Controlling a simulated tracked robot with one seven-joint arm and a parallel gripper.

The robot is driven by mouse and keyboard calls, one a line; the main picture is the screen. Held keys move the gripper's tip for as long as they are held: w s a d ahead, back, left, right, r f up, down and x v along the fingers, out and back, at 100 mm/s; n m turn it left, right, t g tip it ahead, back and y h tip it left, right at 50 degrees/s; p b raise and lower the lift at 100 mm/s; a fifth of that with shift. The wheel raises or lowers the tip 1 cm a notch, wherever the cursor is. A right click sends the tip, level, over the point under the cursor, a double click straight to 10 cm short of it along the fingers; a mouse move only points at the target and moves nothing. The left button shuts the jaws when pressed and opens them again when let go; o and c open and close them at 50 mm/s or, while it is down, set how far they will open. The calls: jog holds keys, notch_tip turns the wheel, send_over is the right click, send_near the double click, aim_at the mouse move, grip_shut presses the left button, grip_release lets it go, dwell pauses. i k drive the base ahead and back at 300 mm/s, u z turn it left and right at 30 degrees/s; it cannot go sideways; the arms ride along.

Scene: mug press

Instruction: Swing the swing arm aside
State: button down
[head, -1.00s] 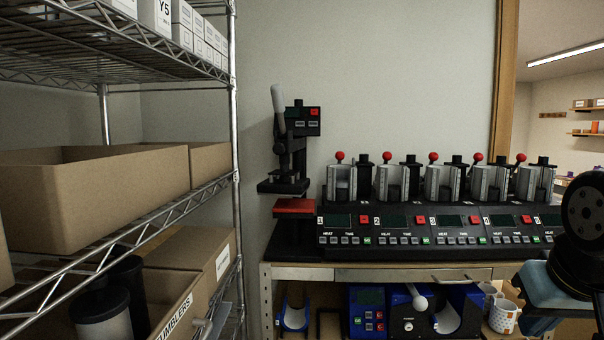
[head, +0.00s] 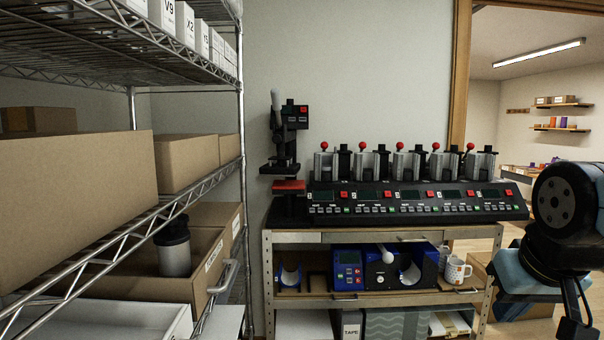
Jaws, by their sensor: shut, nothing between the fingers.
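The swing-arm press stands on the left end of the bench top. Its black swing arm (head: 282,140) carries a grey upright handle (head: 275,101) and a small control box with red buttons (head: 295,116). The arm's dark flat plate (head: 279,169) is above the red lower pad (head: 289,186), with a gap between them. Part of my arm (head: 560,215) shows at the right edge, well apart from the press. My gripper's fingers are not in the picture.
A multi-station mug press (head: 410,200) with red-knobbed levers fills the bench right of the swing-arm press. A wire shelf rack (head: 243,160) with cardboard boxes (head: 75,180) stands close on the left. Mugs (head: 455,272) and a blue press (head: 380,272) sit on the lower shelf.

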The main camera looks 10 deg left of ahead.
aim_at(279, 138)
jog(key=u, duration=0.05)
jog(key=k, duration=0.2)
jog(key=u, duration=0.55)
jog(key=i, duration=1.1)
jog(key=z, duration=0.8)
